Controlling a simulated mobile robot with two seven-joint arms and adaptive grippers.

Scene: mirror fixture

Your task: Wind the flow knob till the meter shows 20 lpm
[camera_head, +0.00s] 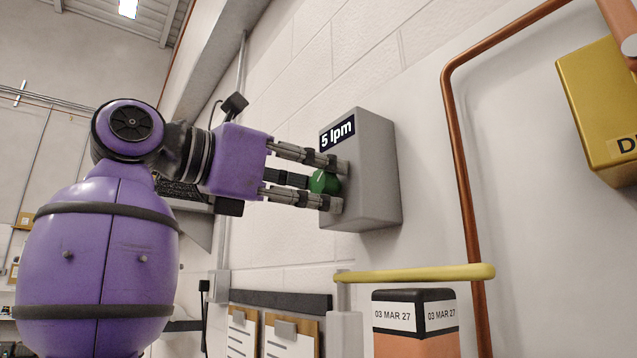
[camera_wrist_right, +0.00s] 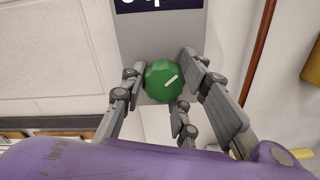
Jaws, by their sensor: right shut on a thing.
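The flow meter (camera_head: 372,170) is a grey box on the white wall, and its dark display (camera_head: 338,134) reads 5 lpm. The green flow knob (camera_head: 324,182) sticks out of its front face below the display. The display is mostly cut off in the right wrist view. My left gripper is not in view.
A copper pipe (camera_head: 459,150) runs down the wall right of the meter. A yellow box (camera_head: 597,110) hangs at the upper right. A yellow bar (camera_head: 420,274) juts out below the meter, above a dated container (camera_head: 415,323). Clipboards (camera_head: 290,335) hang at the lower middle.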

